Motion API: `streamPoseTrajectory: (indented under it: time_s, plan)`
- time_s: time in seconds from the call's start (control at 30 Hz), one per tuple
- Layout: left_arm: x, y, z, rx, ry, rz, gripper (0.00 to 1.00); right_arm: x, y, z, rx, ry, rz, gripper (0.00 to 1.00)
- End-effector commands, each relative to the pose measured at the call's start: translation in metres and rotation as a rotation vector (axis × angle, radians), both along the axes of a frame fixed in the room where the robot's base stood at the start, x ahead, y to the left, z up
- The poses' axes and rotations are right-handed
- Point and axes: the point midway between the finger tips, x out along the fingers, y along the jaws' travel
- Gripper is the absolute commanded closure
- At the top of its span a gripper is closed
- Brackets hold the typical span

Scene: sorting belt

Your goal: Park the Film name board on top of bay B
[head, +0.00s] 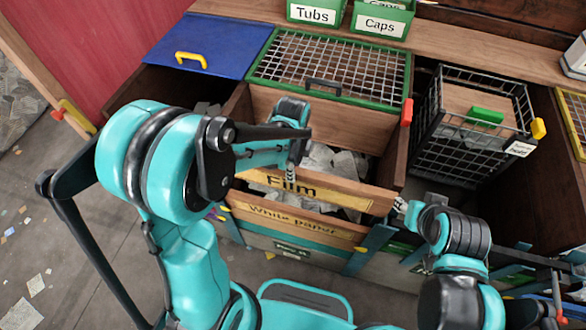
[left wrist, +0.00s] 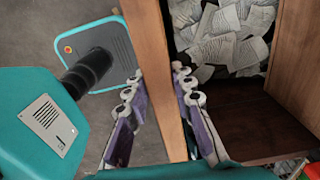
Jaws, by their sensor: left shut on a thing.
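The Film name board (head: 345,194), a long wooden plank with black lettering, stands across the front of an open bay holding pale paper scraps. My left gripper (head: 293,172) comes from above and is shut on the board's top edge, left of its middle. In the left wrist view, the board (left wrist: 150,40) runs between the fingers of my left gripper (left wrist: 157,78). My right gripper (head: 400,207) is at the board's right end; I cannot tell if it touches or how wide its fingers are. No letter B is readable.
A White paper board (head: 290,219) sits just below. A green-framed mesh lid (head: 335,62) and a blue lid (head: 210,45) lie behind. A black wire crate (head: 430,125) stands right. Green Tubs (head: 312,14) and Caps (head: 381,24) bins stand on the back ledge.

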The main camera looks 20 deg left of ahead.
Motion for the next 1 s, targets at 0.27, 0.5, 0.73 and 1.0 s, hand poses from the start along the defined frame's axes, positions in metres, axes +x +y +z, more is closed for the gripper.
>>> streamPoseTrajectory:
  time_s: [0.27, 0.5, 0.73, 1.0]
  plan:
    - [0.000, 0.000, -0.040, 0.000, 0.000, 0.000, 1.00, 0.000, 0.000, -0.036, 0.000, 0.000, 0.000, 0.60]
    - [0.000, 0.000, -0.070, 0.000, 0.000, 0.000, 1.00, 0.000, 0.000, -0.061, 0.000, 0.000, 0.000, 0.60]
    - [0.000, 0.000, -0.098, 0.000, 0.000, 0.000, 1.00, 0.000, 0.000, -0.086, 0.000, 0.000, 0.000, 0.60]
    - [0.000, 0.000, -0.131, 0.000, 0.000, 0.000, 1.00, 0.000, 0.000, -0.115, 0.000, 0.000, 0.000, 0.60]
